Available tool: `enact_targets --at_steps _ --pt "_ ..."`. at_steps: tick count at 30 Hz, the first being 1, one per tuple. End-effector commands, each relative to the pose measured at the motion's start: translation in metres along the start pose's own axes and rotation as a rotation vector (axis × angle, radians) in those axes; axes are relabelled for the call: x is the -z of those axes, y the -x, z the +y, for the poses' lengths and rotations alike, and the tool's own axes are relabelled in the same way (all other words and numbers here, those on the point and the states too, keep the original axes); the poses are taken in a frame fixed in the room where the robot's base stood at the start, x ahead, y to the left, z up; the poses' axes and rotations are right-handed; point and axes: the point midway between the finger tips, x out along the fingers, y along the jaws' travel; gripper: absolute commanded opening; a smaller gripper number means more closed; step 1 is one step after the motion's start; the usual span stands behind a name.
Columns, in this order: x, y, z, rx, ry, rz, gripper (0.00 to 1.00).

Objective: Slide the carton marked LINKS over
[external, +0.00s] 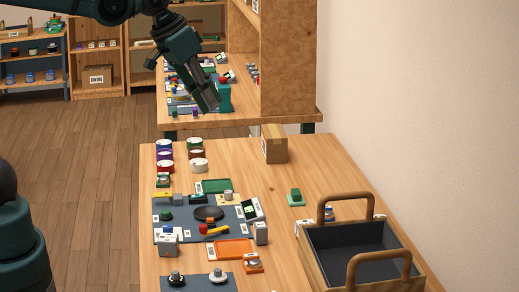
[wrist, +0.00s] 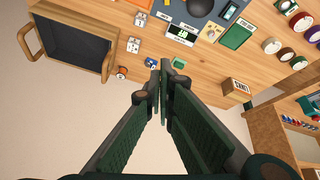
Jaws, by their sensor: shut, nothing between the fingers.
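A small brown carton (external: 276,145) stands upright at the far edge of the near table, right of the middle. It also shows in the wrist view (wrist: 232,87), to the right of my fingers, with a light label whose dark marks are too small to read for certain. My gripper (external: 211,102) hangs in the air above the far part of the scene, left of the carton and apart from it. Its fingers are together in the wrist view (wrist: 162,78), with nothing between them.
A dark-lined wooden tray with handles (external: 311,257) stands at the near right. Coloured round tins (external: 198,165) and a blue mat with parts (external: 164,206) fill the left side. A green block (external: 296,196) sits nearer. Bare wood surrounds the carton's near side.

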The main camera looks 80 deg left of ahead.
Motion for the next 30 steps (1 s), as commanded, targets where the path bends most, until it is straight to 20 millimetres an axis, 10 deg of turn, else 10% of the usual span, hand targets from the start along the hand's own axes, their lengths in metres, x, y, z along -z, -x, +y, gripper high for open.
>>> enact_targets --at_steps 30 --pt "0.206 -0.067 -0.101 0.111 0.365 -0.123 0.00"
